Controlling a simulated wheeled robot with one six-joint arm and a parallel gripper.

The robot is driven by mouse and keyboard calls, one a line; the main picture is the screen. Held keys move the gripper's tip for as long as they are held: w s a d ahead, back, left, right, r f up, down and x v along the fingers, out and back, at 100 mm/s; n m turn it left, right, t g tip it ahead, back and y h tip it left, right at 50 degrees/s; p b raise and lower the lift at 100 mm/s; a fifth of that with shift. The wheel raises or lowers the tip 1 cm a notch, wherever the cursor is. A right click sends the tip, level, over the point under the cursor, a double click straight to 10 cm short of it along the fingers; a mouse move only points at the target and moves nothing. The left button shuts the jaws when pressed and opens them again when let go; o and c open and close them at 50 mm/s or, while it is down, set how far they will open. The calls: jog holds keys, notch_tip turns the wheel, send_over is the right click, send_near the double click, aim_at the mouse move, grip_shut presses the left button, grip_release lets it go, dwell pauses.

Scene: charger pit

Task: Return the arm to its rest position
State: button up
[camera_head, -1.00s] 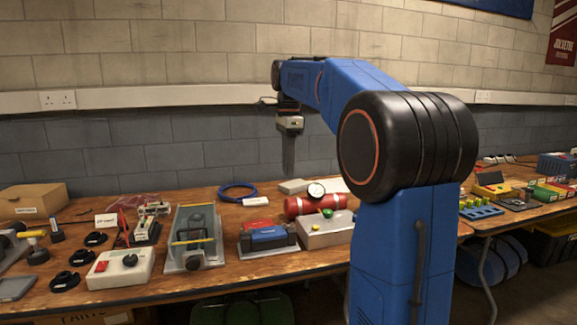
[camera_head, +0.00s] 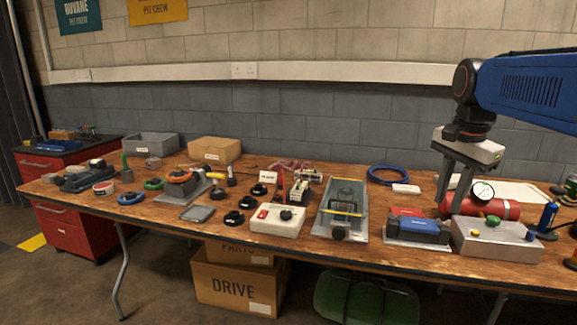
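My arm (camera_head: 530,90), blue with black joints, reaches in from the right edge, and its base is out of frame. My gripper (camera_head: 450,206) hangs at the right side of the picture with its fingers pointing down. The two grey fingers stand apart with nothing seen between them. In the picture it overlaps the wooden workbench (camera_head: 165,212) near a red cylinder (camera_head: 505,209) with a dial gauge (camera_head: 483,191). I cannot tell how high the fingertips are above the bench.
The bench holds a red-and-blue battery pack (camera_head: 418,228), a grey box (camera_head: 497,240), a latch plate (camera_head: 341,210), a white switch box (camera_head: 277,219) and a blue cable coil (camera_head: 388,175). A red drawer cabinet (camera_head: 62,205) stands left. A DRIVE carton (camera_head: 234,289) and green bin (camera_head: 365,300) are below.

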jog(key=s+a+f+n+t, duration=0.1)
jog(key=s+a+f+n, duration=0.2)
jog(key=s+f+n, duration=0.3)
jog(key=s+a+f+n+t, duration=0.2)
jog(key=s+a+f+n, duration=0.2)
jog(key=s+f, duration=0.9)
jog(key=n, duration=0.3)
jog(key=shift+s+a+f, duration=0.2)
jog(key=shift+a+f, duration=0.05)
